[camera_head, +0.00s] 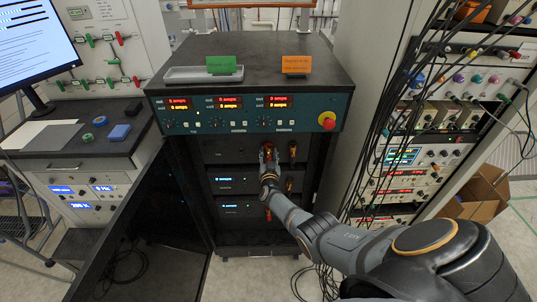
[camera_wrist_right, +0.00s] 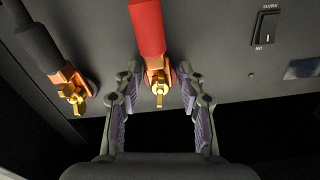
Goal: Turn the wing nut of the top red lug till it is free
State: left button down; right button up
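The top red lug (camera_wrist_right: 148,28) has a red sleeve ending in a copper-coloured terminal. Its brass wing nut (camera_wrist_right: 160,88) faces my right wrist camera. My right gripper (camera_wrist_right: 162,100) is open, with one finger on each side of the wing nut and a gap visible on both sides. In the head view my right gripper (camera_head: 268,168) reaches into the dark rack, just below the red lug (camera_head: 267,149), and partly covers it. A black-sleeved lug (camera_wrist_right: 40,35) with its own brass wing nut (camera_wrist_right: 72,95) sits to the left in the wrist view. My left gripper is out of view.
More copper-coloured lugs show on the rack (camera_head: 292,152). A rocker switch (camera_wrist_right: 266,26) is on the panel at right in the wrist view. An open dark door (camera_head: 115,225) stands left of the rack. Black cables (camera_head: 385,130) hang at right.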

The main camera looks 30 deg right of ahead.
jog(key=shift+f, duration=0.1)
jog(key=shift+s+a+f, duration=0.1)
jog(key=shift+s+a, duration=0.3)
jog(key=shift+s, duration=0.15)
jog(key=v, duration=1)
jog(key=shift+s, duration=0.3)
jog(key=shift+a, duration=0.1)
